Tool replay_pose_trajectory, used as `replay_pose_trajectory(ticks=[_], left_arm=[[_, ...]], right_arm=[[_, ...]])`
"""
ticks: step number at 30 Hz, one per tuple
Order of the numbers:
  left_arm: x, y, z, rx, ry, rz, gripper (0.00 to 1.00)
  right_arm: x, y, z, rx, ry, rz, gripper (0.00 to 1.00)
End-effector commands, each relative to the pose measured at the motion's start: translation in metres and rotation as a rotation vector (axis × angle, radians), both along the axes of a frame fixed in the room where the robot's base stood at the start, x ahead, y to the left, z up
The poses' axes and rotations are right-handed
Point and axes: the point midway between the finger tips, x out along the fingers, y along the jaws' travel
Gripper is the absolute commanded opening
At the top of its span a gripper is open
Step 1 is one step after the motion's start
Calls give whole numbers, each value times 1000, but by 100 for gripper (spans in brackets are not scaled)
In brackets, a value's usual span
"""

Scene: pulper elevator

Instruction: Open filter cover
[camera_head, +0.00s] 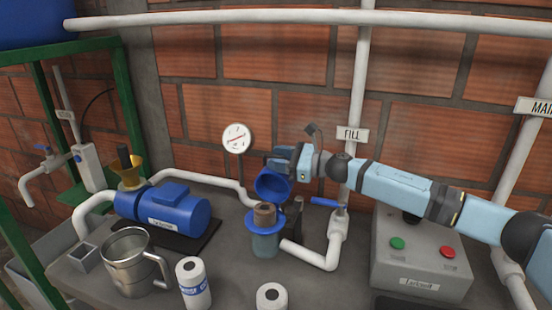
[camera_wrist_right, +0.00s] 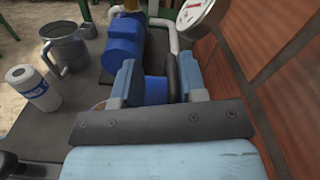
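The filter (camera_head: 265,243) stands on the grey bench, with a blue rim and a brown cartridge (camera_head: 265,212) showing at its open top. Its blue cover (camera_head: 271,185) is raised and tilted up above and behind the cartridge. My right gripper (camera_head: 281,160) is at the cover's upper edge. In the right wrist view, the fingers of my right gripper (camera_wrist_right: 160,85) are spread wide, with a blue part (camera_wrist_right: 156,92), likely the cover, between them. Whether they touch it is unclear. My left gripper is not in view.
A blue pump (camera_head: 175,208), a steel jug (camera_head: 127,255) and paper rolls (camera_head: 193,283) stand to the left and front. White pipes and a blue valve handle (camera_head: 325,202) lie right of the filter. A grey button box (camera_head: 420,262) sits below my right arm.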

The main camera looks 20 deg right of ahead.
Motion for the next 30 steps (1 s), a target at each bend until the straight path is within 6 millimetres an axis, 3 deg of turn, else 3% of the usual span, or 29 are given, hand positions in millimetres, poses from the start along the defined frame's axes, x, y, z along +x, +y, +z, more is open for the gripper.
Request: replay_pose_trajectory(ticks=[12, 18, 30], left_arm=[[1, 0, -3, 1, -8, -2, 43], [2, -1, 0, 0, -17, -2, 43], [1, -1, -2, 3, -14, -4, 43]], right_arm=[[-50, -75, -3, -2, 1, -4, 38], [-67, -100, -1, -1, 1, -3, 38], [-73, -108, 1, 0, -1, -2, 38]])
